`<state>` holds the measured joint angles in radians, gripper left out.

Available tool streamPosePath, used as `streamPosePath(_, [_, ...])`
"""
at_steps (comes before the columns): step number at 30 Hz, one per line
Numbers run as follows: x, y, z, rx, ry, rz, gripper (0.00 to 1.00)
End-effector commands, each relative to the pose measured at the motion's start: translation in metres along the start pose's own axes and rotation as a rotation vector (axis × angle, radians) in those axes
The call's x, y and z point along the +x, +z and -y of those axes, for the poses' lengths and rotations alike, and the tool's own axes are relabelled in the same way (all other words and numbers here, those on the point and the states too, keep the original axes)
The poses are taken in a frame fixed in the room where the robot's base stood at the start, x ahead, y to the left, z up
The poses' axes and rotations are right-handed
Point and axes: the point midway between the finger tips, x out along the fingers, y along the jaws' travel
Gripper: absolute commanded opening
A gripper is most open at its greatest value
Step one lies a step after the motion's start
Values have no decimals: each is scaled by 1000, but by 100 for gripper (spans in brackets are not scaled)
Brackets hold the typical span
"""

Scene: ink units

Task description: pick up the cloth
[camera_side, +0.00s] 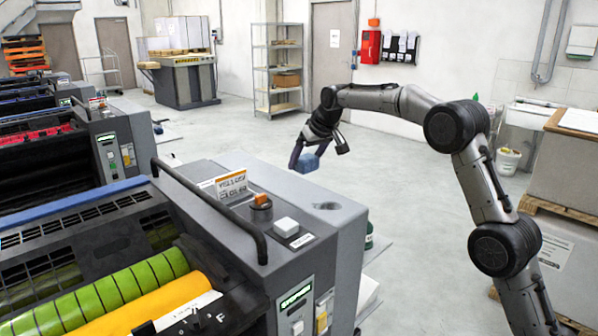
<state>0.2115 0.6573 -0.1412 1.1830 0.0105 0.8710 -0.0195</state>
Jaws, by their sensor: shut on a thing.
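My gripper (299,157) hangs at the end of my arm, above and behind the far right end of the grey machine housing in the picture. It is shut on a small folded blue-grey cloth (307,163). The cloth appears in the air, apart from the machine top. How the fingers grip it is too small to tell.
The nearest ink unit (318,206) has a dark rail (215,205), an orange knob (260,201) and a white button (286,227) on top. Green and yellow rollers (130,290) lie in front. A wrapped pallet load (567,170) stands right. Open floor (235,130) lies behind.

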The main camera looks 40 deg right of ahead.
Motion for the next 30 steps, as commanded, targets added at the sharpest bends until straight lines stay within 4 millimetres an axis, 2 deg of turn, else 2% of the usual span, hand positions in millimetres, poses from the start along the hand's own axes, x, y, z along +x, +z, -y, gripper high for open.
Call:
streamPosePath(1, [-18,1,0,0,0,-5,33])
streamPosePath(6, [-48,23,0,0,0,0,33])
streamPosePath(15, [-86,49,1,0,0,0,33])
streamPosePath(21, [-95,56,1,0,0,1,33])
streamPosePath(30, [-96,56,1,0,0,1,33])
